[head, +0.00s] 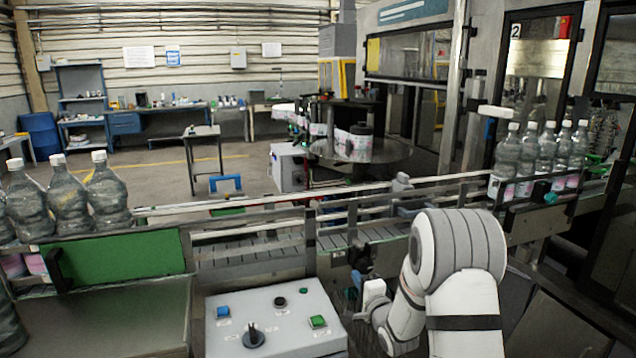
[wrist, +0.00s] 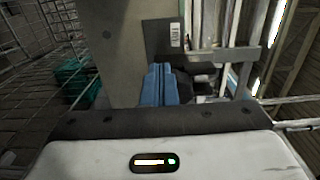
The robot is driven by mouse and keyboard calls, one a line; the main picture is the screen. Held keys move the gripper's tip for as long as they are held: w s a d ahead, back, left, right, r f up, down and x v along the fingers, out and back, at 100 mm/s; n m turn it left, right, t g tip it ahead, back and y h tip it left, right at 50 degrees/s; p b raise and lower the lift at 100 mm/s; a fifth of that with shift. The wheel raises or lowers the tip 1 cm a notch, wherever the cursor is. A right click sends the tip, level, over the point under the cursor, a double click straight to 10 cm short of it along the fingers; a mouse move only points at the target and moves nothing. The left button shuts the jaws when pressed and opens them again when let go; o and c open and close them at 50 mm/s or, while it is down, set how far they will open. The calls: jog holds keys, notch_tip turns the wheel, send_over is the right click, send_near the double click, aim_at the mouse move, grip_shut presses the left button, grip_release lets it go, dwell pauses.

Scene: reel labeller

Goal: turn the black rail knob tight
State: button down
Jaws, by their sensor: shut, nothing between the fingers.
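My gripper's blue fingers (wrist: 160,85) are pressed together with nothing between them in the wrist view. In the head view my gripper (head: 357,281) is small and partly hidden by my white arm, in front of the conveyor rail (head: 340,240). A dark, knob-like shape (head: 361,256) sits at the rail just above the fingers; it may be the black rail knob, but I cannot tell for sure. In the wrist view a dark part (wrist: 203,71) lies just right of the fingertips, and I cannot tell whether they touch.
A control box (head: 272,325) with a black rotary switch (head: 253,337) and coloured buttons stands left of my gripper. A green panel (head: 115,257) and large bottles (head: 107,190) are at left. More bottles (head: 527,158) stand on the conveyor at right, near a teal knob (head: 550,198).

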jog(key=shift+r+b, duration=0.9)
jog(key=shift+b, duration=0.4)
jog(key=shift+r, duration=0.1)
jog(key=shift+r+b, duration=0.35)
jog(key=shift+b, duration=0.05)
jog(key=shift+d+r, duration=0.1)
jog(key=shift+r, duration=0.1)
jog(key=shift+s+a+b, duration=0.1)
jog(key=shift+a+b, duration=0.15)
jog(key=shift+b, duration=0.1)
jog(key=b, duration=0.2)
send_near(360, 270)
jog(key=shift+w+a+r, duration=0.3)
jog(key=shift+a+r, duration=0.2)
jog(key=shift+a, duration=0.05)
jog(key=shift+w+a+r, duration=0.3)
jog(key=shift+a+r, duration=0.25)
jog(key=shift+a, duration=0.05)
